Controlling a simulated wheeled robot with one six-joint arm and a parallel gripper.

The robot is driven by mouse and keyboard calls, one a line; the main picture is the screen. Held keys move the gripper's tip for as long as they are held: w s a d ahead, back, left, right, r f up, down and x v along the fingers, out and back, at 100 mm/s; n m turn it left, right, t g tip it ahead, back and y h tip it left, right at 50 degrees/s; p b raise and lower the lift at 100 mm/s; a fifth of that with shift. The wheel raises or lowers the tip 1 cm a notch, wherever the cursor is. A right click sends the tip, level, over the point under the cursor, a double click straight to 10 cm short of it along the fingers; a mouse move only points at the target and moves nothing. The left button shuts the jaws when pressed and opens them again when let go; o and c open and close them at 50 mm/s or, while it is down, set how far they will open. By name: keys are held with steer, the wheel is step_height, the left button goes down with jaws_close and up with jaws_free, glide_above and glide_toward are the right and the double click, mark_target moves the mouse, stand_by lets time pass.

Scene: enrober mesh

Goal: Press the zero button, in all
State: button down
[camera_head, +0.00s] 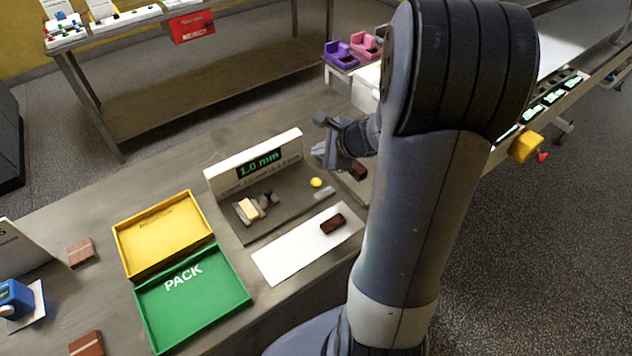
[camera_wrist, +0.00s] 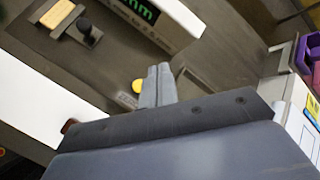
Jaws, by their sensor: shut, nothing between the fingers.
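The gauge (camera_head: 228,182) has a green display (camera_head: 259,163) reading 1.0 mm. A round yellow button (camera_head: 316,182) sits on the right of its dark base, beside a small grey label plate. The button also shows in the wrist view (camera_wrist: 137,86), just left of my fingers and partly hidden by them. My gripper (camera_wrist: 158,70) is shut and empty. In the camera_head view its fingers (camera_head: 320,151) are near the gauge's right end, above and behind the button. I cannot tell the exact height gap; no contact shows.
A pale block (camera_head: 248,209) and dark knob (camera_head: 268,198) are on the gauge base. A dark brown piece (camera_head: 333,224) lies on a white mat (camera_head: 290,262). A yellow tray (camera_head: 160,234) and green PACK tray (camera_head: 195,305) stand left. Purple and pink holders (camera_head: 340,55) are behind.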

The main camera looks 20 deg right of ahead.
mark_target(320, 184)
step_height(320, 184, down, 8)
steer(key=b, duration=0.6)
steer(key=shift+b, duration=0.35)
steer(key=shift+f, duration=0.15)
stand_by(1.3)
steer(key=shift+f+b, duration=0.35)
steer(key=shift+b, duration=0.15)
steer(key=shift+f+b, duration=0.45)
steer(key=shift+b, duration=0.05)
stand_by(0.5)
steer(key=shift+r, duration=0.15)
steer(key=shift+r+p, duration=0.7)
steer(key=shift+r, duration=0.05)
steer(key=shift+r, duration=0.1)
step_height(320, 184, up, 5)
steer(key=p, duration=0.4)
